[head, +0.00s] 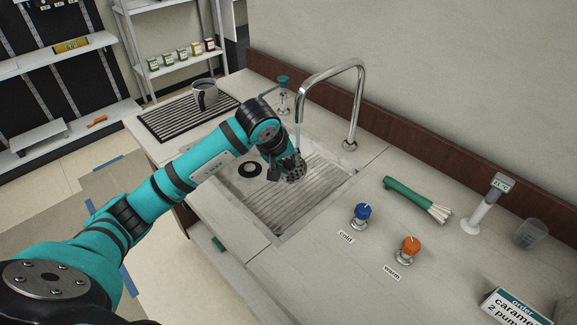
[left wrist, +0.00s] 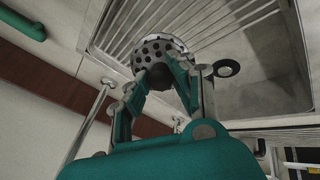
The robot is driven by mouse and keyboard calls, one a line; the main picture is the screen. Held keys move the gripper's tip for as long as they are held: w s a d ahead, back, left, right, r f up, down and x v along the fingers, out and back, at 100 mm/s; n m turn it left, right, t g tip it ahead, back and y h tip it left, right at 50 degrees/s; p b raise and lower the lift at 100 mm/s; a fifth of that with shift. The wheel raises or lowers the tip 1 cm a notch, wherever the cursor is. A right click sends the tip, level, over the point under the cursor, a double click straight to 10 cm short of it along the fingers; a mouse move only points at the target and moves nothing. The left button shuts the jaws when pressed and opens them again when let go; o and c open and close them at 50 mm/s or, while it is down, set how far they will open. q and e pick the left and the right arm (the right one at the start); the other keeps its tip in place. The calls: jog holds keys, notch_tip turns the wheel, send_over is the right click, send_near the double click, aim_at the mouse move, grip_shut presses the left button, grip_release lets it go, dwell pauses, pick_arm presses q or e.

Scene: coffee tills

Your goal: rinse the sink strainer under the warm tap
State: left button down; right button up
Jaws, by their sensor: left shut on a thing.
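The sink strainer (head: 296,170) is a grey metal cup with holes, held over the sink (head: 310,190) below the tap's spout. My left gripper (head: 284,164) is shut on it; the left wrist view shows the strainer (left wrist: 160,47) between the fingertips (left wrist: 162,72). The arched chrome tap (head: 355,105) has a thin pale bluish stream falling from its spout toward the strainer; the exact contact is too small to tell. The orange warm knob (head: 409,248) and blue cold knob (head: 361,214) stand on the counter at right. My right gripper is not in view.
A dark drain ring (head: 250,170) lies left of the strainer. A mug (head: 205,94) stands on a black ribbed mat (head: 172,120).

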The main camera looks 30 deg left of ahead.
pick_arm(q)
jog(key=shift+d, duration=0.25)
jog(key=shift+a+b, duration=0.4)
jog(key=shift+a, duration=0.25)
jog(key=shift+d, duration=0.15)
jog(key=shift+d, duration=0.5)
